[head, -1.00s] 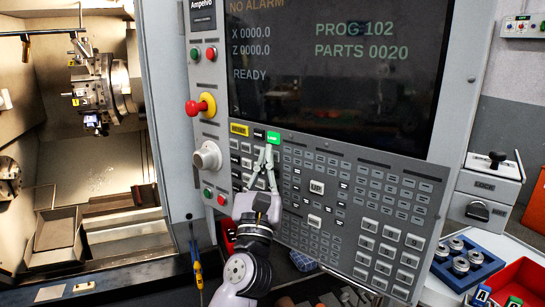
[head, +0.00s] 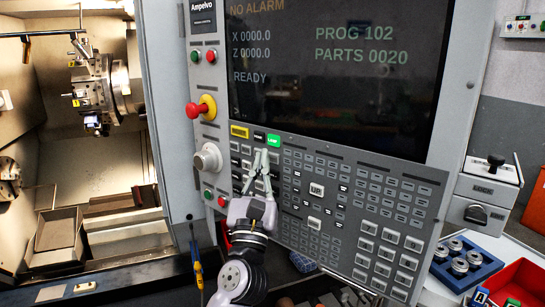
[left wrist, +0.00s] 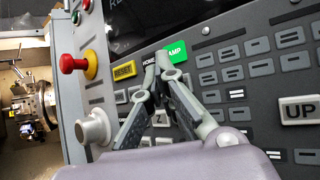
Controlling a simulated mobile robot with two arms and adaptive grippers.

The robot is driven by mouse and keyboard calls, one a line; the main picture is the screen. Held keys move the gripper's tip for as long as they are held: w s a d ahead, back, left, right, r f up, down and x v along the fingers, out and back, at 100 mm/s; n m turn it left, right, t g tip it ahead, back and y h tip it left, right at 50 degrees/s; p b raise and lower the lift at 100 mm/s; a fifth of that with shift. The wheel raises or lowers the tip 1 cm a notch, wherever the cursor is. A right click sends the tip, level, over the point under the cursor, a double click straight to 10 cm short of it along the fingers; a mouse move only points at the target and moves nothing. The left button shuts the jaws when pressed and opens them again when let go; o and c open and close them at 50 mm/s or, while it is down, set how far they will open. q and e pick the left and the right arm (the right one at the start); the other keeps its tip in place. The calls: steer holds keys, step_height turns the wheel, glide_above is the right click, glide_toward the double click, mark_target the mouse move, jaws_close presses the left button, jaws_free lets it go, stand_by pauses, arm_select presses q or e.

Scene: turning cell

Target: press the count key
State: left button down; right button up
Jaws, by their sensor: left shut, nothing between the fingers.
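The control panel (head: 400,185) fills the middle of the head view, below a dark screen (head: 340,75) that reads PARTS 0020. No key with a legible count label shows. My left gripper (head: 262,153) is shut and empty, with its fingertips in front of the panel just below the green lamp key (head: 273,140). In the left wrist view its tips (left wrist: 160,60) overlap the dark home key, between the yellow reset key (left wrist: 124,70) and the green key. I cannot tell whether the tips touch the panel. Keys behind the fingers are partly hidden. My right gripper is out of view.
A red emergency-stop knob (head: 197,108) and a grey dial (head: 207,158) stick out left of the keys. The open machine chamber (head: 90,160) is further left. At lower right are a blue tray (head: 445,270) with round parts and a red bin (head: 525,280).

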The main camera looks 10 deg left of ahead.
arm_select(q)
steer(key=shift+s, duration=0.1)
steer(key=s, duration=0.1)
steer(key=s+a+p, duration=0.1)
steer(key=s, duration=0.1)
steer(key=s+a+p, duration=0.1)
steer(key=shift+s, duration=0.15)
stand_by(0.7)
